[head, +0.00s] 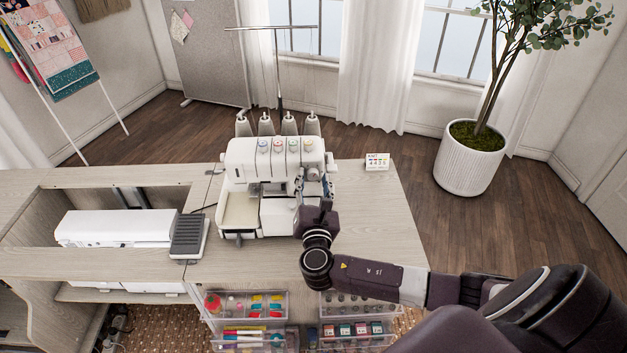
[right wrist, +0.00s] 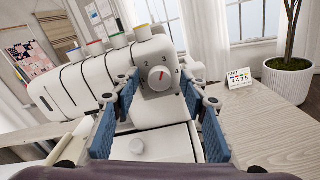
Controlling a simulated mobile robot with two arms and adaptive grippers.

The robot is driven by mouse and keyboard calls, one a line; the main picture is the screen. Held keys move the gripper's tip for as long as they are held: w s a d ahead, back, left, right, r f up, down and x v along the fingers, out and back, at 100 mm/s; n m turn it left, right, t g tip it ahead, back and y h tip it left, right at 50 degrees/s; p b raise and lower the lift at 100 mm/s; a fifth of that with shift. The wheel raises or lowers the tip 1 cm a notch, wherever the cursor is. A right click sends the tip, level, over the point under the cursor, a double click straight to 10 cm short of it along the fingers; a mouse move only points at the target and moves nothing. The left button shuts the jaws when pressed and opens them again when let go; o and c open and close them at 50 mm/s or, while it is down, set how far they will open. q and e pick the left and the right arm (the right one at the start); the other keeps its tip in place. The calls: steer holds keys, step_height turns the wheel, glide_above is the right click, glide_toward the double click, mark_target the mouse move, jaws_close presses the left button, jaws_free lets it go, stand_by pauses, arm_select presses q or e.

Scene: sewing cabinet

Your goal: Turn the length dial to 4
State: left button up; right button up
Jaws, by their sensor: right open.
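The white serger (head: 265,165) stands on the pale wood cabinet top. The length dial (right wrist: 158,79) is a round white knob with a red mark on the machine's end face. Numbers sit around it; the red mark points upward, a little to the right, near the 3. My right gripper (right wrist: 160,84) is open, its blue-padded fingers on either side of the dial with gaps between. In the head view my right gripper (head: 317,205) is at the machine's right end and hides the dial. My left gripper is not in view.
A small card (head: 377,161) with coloured marks and numbers stands right of the machine. A black foot pedal (head: 188,236) and a white machine (head: 115,229) are at left. Clear drawers (head: 245,306) sit below the front edge. The right part of the top is free.

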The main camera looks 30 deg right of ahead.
jaws_close()
steer(key=shift+f, duration=0.1)
steer(key=shift+f+m+b, duration=0.1)
steer(key=shift+m+b, duration=0.75)
steer(key=shift+m, duration=0.25)
steer(key=m+b, duration=0.2)
steer(key=m, duration=0.1)
steer(key=shift+f, duration=0.1)
steer(key=m+b, duration=0.3)
steer(key=m, duration=0.1)
steer(key=shift+s+d+m+b, duration=0.1)
steer(key=shift+m+b, duration=0.9)
steer(key=shift+m, duration=0.4)
